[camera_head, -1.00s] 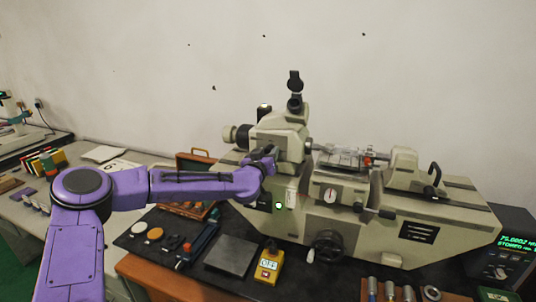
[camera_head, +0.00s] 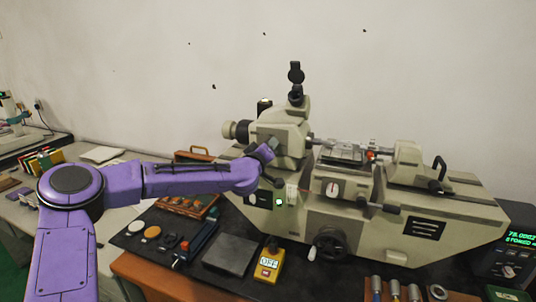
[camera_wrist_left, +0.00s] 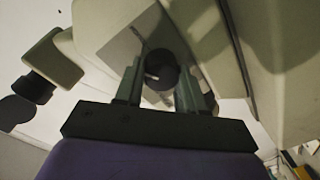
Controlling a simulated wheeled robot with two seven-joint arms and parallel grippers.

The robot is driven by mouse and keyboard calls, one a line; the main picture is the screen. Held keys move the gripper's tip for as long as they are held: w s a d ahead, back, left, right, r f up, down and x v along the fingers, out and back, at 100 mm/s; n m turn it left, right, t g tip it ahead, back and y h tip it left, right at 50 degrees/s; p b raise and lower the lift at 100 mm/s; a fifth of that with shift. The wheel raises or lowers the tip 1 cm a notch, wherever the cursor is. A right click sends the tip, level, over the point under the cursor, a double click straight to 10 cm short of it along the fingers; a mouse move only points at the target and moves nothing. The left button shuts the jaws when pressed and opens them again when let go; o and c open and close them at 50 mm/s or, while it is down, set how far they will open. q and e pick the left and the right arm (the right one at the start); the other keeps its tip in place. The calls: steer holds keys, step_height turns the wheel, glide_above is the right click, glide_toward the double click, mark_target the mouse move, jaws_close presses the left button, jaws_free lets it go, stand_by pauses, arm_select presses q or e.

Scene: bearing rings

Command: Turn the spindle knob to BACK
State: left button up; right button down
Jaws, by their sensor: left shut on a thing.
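The spindle knob (camera_wrist_left: 162,70) is a dark round knob with a small white mark, seen in the left wrist view on a grey plate of the beige measuring machine (camera_head: 440,225). My left gripper (camera_wrist_left: 158,92) has one finger on each side of the knob and is shut on it. In the head view my left gripper (camera_head: 268,168) is at the front of the machine's left headstock (camera_head: 285,138), and its wrist hides the knob there. No label around the knob can be read. My right gripper is not in view.
A yellow box reading OFF (camera_head: 268,267) and a grey plate (camera_head: 230,254) lie in front of the machine. A black handwheel (camera_head: 330,243) sticks out on its front. A digital readout (camera_head: 505,245) stands at the right.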

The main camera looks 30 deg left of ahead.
arm_select(q)
steer(key=n+b, duration=0.1)
steer(key=n, duration=0.1)
steer(key=n+b, duration=0.4)
steer(key=n, duration=0.1)
steer(key=shift+a+f, duration=0.1)
steer(key=shift+f, duration=0.2)
steer(key=n+b, duration=0.2)
steer(key=shift+n, duration=0.4)
steer(key=shift+r+n+b, duration=0.15)
steer(key=shift+n+b, duration=0.25)
steer(key=shift+n, duration=0.1)
steer(key=o, duration=1.1)
steer(key=shift+c, duration=0.2)
steer(key=shift+h, duration=0.3)
steer(key=shift+f, duration=0.2)
